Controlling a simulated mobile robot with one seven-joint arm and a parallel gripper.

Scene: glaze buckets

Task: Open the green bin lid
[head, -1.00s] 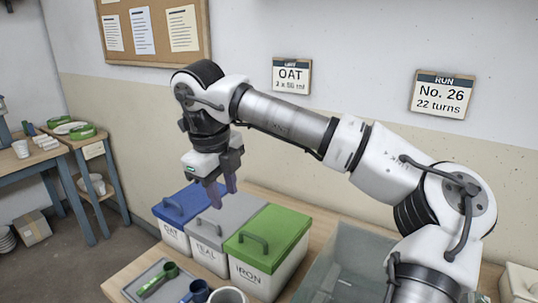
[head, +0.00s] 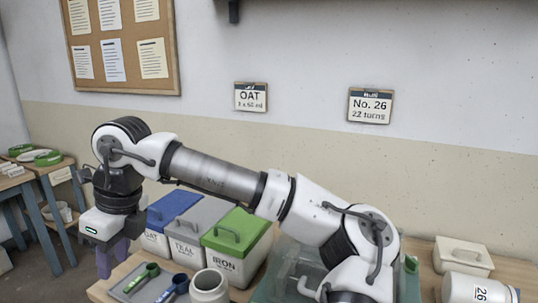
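The green bin lid (head: 240,233) lies shut on the white bin labelled IRON (head: 226,268). A green bar handle (head: 227,232) stands on the lid toward its front. My gripper (head: 107,262) points down at the left, in front of the blue-lidded bin and well left of the green lid. Its purple fingers look close together, and the gap between them is not clear. I see nothing held in it.
A grey-lidded bin (head: 197,220) and a blue-lidded bin (head: 168,207) stand left of the green one. A tray (head: 121,292) with green and blue scoops and a white jar (head: 209,287) stand in front. A clear container (head: 285,262) stands to the right.

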